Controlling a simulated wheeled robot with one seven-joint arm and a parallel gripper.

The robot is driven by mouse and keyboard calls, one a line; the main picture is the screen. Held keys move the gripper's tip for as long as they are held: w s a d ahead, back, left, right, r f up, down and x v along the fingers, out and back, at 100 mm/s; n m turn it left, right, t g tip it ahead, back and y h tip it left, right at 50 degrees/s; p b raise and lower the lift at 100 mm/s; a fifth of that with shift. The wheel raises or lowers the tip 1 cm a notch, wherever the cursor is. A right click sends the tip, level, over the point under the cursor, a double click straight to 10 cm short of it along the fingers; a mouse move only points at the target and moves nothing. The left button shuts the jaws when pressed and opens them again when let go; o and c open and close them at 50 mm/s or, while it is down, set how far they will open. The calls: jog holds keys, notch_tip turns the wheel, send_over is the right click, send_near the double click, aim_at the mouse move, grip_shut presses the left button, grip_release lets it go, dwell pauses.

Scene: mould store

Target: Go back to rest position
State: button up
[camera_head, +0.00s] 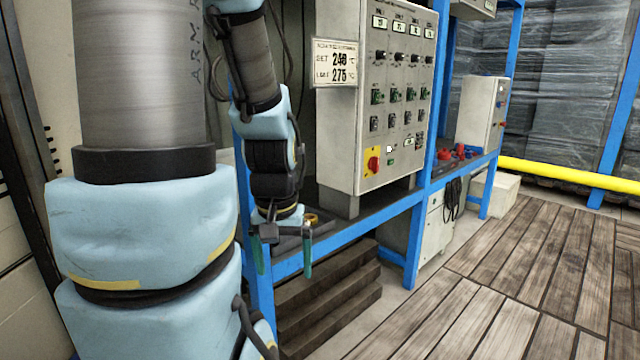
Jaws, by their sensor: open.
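My gripper (282,257) hangs at the end of my arm, left of the picture's middle, pointing down. Its two thin green fingers are spread apart, with nothing visible between them. It shows in front of the blue frame's shelf edge, near the left blue post. My arm's large light-blue and grey links fill the left of the view.
A grey control cabinet (345,140) with switches and a red-and-yellow knob stands on the blue frame (345,238) behind my gripper. Dark steps or beams (330,300) lie below. A smaller box (478,115) and yellow rail (570,175) are farther right. The plank floor (500,290) is clear.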

notch_tip(320, 180, up, 17)
jog(key=p, duration=1.5)
jog(key=shift+p, duration=0.35)
